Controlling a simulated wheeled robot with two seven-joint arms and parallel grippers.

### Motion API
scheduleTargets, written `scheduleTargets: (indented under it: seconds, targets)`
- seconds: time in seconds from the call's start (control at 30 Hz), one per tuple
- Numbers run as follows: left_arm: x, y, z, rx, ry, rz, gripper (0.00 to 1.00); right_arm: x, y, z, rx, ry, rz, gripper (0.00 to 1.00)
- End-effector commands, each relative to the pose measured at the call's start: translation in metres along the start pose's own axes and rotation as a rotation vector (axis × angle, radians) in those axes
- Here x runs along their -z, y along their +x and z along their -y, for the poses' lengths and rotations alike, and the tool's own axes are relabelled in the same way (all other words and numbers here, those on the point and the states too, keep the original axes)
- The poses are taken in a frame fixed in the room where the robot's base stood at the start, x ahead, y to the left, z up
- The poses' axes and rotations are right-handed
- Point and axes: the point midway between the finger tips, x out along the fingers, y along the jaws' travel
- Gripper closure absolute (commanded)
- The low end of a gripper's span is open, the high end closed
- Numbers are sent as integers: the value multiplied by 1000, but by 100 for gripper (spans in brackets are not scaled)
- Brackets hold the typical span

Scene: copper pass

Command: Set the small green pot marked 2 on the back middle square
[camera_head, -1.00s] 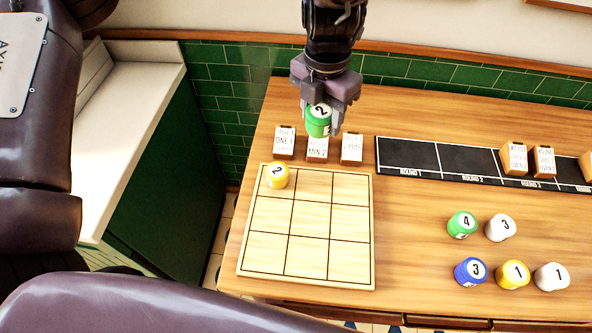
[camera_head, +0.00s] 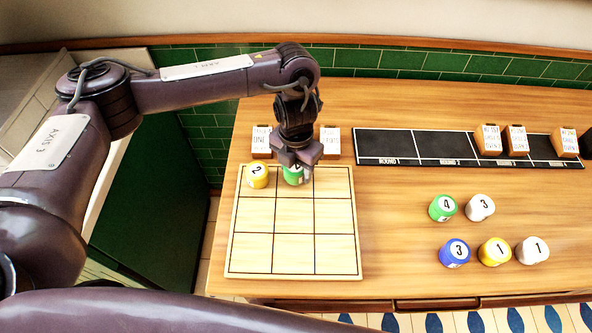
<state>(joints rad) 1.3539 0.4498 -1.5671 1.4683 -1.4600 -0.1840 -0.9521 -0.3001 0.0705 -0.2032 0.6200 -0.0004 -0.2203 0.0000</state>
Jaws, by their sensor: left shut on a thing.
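The small green pot (camera_head: 293,177) is between the fingers of my left gripper (camera_head: 296,168), which is shut on it. The fingers hide much of its top, so its number is mostly covered. It appears upright at the back middle square of the wooden grid board (camera_head: 294,253). I cannot tell whether its base touches the board. A yellow pot marked 2 (camera_head: 258,176) stands on the back left square, just left of it. My right gripper is not in view.
Loose pots stand right of the board: green 4 (camera_head: 442,208), white 3 (camera_head: 480,207), blue 3 (camera_head: 454,252), yellow 1 (camera_head: 494,251) and white 1 (camera_head: 532,250). Small cards (camera_head: 330,141) stand behind the board. A black round strip (camera_head: 385,146) lies back right. The other board squares are empty.

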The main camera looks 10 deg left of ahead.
Motion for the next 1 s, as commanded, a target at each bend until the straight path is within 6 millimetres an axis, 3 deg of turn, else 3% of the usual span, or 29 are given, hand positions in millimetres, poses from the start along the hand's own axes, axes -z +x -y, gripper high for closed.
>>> scheduleTargets:
  seconds: [0.13,0.53,0.57,0.7,1.0]
  targets:
    - [0,17,0,1,-1,-1,77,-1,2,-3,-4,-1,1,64]
    - [0,22,0,0,0,0,77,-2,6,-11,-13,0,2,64]
    - [0,21,0,0,0,0,49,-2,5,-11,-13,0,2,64]
    - [0,20,0,0,0,0,30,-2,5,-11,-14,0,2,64]
    - [0,19,0,0,0,0,29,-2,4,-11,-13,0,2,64]
